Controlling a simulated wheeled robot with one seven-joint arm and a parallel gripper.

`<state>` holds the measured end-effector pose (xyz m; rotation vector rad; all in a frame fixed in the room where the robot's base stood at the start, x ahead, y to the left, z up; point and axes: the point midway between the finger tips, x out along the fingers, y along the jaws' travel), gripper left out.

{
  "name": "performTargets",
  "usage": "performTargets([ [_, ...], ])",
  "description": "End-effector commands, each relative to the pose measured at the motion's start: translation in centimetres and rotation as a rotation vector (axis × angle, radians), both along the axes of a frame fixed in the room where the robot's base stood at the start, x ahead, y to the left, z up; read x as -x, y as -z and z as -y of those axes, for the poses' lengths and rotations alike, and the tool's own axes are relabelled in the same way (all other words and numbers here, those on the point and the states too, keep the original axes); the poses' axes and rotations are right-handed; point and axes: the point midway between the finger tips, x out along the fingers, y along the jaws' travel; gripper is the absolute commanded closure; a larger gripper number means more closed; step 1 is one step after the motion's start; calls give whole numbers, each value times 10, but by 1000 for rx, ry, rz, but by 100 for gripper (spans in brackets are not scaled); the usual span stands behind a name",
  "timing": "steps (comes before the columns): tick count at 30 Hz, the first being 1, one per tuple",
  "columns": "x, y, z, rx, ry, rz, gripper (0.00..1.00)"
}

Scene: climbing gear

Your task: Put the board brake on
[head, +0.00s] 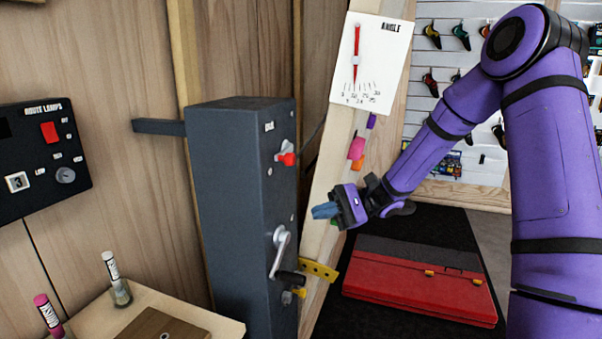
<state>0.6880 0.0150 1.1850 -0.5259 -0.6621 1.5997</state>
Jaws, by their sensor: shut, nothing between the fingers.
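A tall dark grey box (240,200) stands by the wooden wall. On its right-hand face, a red-and-white switch or lever (286,156) sits under a small label too small to read; it may be the brake, and I cannot tell its setting. Lower down is a silver crank (280,250) with a dark handle. A tilted wooden board edge (330,190) rises behind the box. My gripper (320,211) is shut and empty, with blue fingers pointing left, to the right of the box and apart from the lever in the picture.
A yellow perforated bracket (318,270) juts out beside the crank. A white angle gauge (371,62) with a red needle hangs above. A red case (420,291) lies on the dark mat. A route lamps panel (40,150) and a small table (205,322) are at left.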

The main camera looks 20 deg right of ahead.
Motion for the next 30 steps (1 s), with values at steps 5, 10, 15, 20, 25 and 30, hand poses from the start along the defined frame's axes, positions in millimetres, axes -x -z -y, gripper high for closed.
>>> performTargets([
  [5,-29,10,18,-186,100,-54,100],
  [10,-54,19,39,-356,200,-90,100],
  [15,-73,27,59,-486,285,-112,100],
  [20,-81,31,70,-554,329,-123,100],
  [25,-84,32,73,-573,344,-124,100],
  [30,-84,32,73,-572,343,-124,100],
])
